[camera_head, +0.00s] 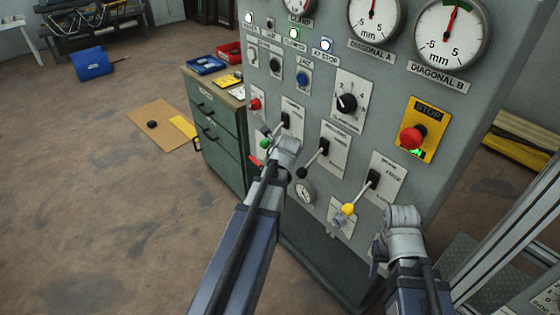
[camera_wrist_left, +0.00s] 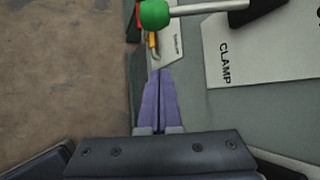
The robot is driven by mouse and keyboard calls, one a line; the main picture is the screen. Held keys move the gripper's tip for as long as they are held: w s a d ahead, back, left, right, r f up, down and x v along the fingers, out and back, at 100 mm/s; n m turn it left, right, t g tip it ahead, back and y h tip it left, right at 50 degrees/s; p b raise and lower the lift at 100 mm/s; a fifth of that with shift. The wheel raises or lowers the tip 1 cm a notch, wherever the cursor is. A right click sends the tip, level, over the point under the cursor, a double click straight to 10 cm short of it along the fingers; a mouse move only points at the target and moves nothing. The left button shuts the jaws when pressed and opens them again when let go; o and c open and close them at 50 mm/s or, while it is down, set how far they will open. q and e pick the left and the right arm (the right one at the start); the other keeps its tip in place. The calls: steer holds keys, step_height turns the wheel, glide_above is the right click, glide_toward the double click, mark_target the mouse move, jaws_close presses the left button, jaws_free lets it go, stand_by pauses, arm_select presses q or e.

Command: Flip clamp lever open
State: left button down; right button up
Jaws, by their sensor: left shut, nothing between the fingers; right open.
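The clamp lever has a green ball knob (camera_wrist_left: 155,13) on a light metal rod that runs right to a dark pivot in the left wrist view. Its plate (camera_wrist_left: 258,52) reads CLAMP. In the head view the green knob (camera_head: 265,143) shows just left of my left wrist. My left gripper (camera_wrist_left: 160,73) is shut and empty, with its purple fingertips below the knob in the left wrist view and apart from it in the picture. My left arm hides part of the lever area in the head view. My right gripper (camera_head: 377,262) is at the lower right, clear of the levers.
Two more levers, one with a black knob (camera_head: 302,173) and one with a yellow knob (camera_head: 348,209), sit right of the clamp lever. A red stop button (camera_head: 412,138) is farther right. A green drawer cabinet (camera_head: 219,137) stands left of the panel.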

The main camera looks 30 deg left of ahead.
arm_select(q)
steer(key=shift+w+a+f+p, duration=0.15)
steer(key=shift+w+a, duration=0.15)
steer(key=shift+a, duration=0.45)
steer(key=shift+w+a+r+p, duration=0.1)
steer(key=shift+w+a, duration=0.25)
steer(key=shift+a, duration=0.35)
steer(key=shift+w+a+f+p, duration=0.15)
steer(key=shift+w+a, duration=0.15)
steer(key=shift+a, duration=0.45)
steer(key=shift+r, duration=0.1)
arm_select(e)
steer(key=shift+f, duration=0.1)
arm_select(q)
steer(key=shift+s+r+g+p, duration=0.15)
steer(key=shift+r+g+p, duration=0.2)
steer(key=shift+p, duration=0.2)
arm_select(e)
steer(key=shift+r, duration=0.6)
arm_select(q)
steer(key=shift+r, duration=0.1)
arm_select(e)
steer(key=shift+r, duration=0.2)
